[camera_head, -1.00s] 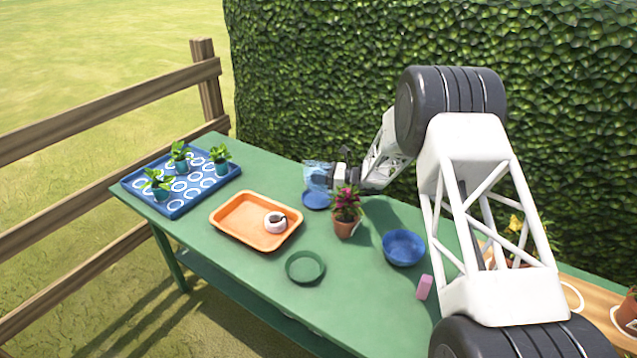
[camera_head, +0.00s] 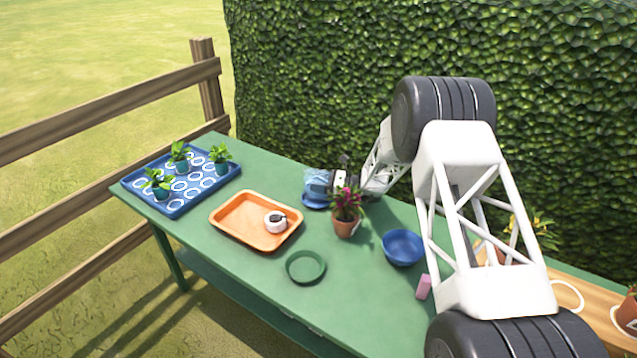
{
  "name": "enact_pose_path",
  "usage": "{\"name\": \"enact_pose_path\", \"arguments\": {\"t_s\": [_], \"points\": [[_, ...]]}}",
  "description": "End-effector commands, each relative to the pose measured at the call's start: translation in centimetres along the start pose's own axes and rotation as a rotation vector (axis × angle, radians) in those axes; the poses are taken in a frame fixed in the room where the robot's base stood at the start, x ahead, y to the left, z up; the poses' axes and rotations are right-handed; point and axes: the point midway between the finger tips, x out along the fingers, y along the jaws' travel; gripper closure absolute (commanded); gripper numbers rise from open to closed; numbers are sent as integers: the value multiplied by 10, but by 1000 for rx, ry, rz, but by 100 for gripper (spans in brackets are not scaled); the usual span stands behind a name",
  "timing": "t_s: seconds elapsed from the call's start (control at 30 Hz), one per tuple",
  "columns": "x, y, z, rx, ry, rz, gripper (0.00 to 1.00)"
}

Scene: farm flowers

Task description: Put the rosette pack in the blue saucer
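The blue saucer (camera_head: 313,204) lies on the green table near the hedge side, partly covered by my gripper and what it holds. A pale blue, see-through pack (camera_head: 316,181), which I take for the rosette pack, is at the fingertips of my gripper (camera_head: 322,184). It is low over the saucer. The gripper appears shut on it; the fingers are small and partly hidden. I cannot tell whether the pack touches the saucer.
A potted pink flower (camera_head: 346,211) stands close right of the gripper. A deeper blue bowl (camera_head: 403,248), a green dish (camera_head: 305,267), a pink block (camera_head: 424,288) and an orange tray (camera_head: 226,219) holding a white roll (camera_head: 275,222) are nearby. A blue plant tray (camera_head: 173,207) is left.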

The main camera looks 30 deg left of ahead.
Motion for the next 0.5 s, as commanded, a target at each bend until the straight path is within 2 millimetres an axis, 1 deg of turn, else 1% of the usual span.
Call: {"name": "enact_pose_path", "arguments": {"t_s": [0.27, 0.4, 0.5], "points": [[0, 0, 0, 0, 0, 0, 45], [0, 0, 4, 0, 0, 0, 45], [-8, 0, 3, 0, 0, -1, 45]]}}
